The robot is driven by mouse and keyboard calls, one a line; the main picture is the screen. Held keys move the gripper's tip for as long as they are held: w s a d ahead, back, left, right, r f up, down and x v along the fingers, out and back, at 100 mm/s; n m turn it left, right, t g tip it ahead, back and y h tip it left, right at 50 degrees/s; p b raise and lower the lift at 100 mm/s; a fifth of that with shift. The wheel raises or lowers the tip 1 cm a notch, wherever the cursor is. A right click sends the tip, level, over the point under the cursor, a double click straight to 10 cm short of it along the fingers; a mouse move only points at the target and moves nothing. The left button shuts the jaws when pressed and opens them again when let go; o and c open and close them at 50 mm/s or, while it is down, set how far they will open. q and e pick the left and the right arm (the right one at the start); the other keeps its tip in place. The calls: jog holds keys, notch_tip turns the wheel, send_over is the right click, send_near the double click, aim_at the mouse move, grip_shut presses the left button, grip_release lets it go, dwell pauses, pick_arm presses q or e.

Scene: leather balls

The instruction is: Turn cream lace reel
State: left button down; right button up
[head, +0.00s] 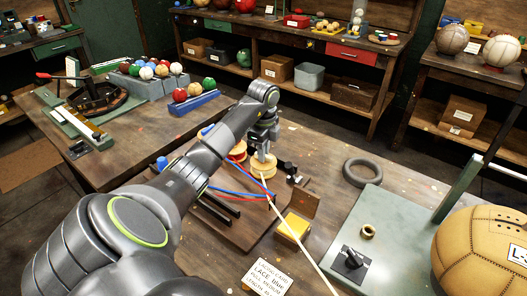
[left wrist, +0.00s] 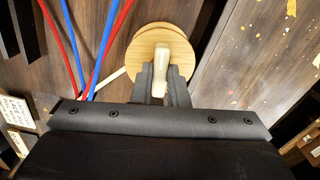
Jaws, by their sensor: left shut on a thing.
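The cream lace reel (head: 262,172) is a round pale wooden reel on the brown stand in the middle of the head view. A cream lace (head: 303,240) runs from it toward the bottom right. In the left wrist view the reel (left wrist: 183,42) is seen from above, with a pale upright handle peg (left wrist: 160,65) on it. My left gripper (head: 262,152) is above the reel, pointing down, and its fingers (left wrist: 160,82) are shut on the peg. The gripper hides part of the reel. My right gripper is not in view.
Red and blue laces (head: 238,191) cross the stand on the left of the reel. A yellow block (head: 292,228), a dark ring (head: 362,172) and a green board (head: 390,215) lie to the right. A large tan ball (head: 485,250) stands at the right edge.

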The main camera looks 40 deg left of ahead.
pick_arm(q)
jog(key=shift+m, duration=0.4)
jog(key=shift+m+b, duration=0.5)
jog(key=shift+m, duration=0.5)
jog(key=m, duration=0.4)
jog(key=shift+m, duration=1.3)
jog(key=c, duration=1.4)
grip_release()
jog(key=shift+c, duration=0.2)
jog(key=shift+r, duration=0.1)
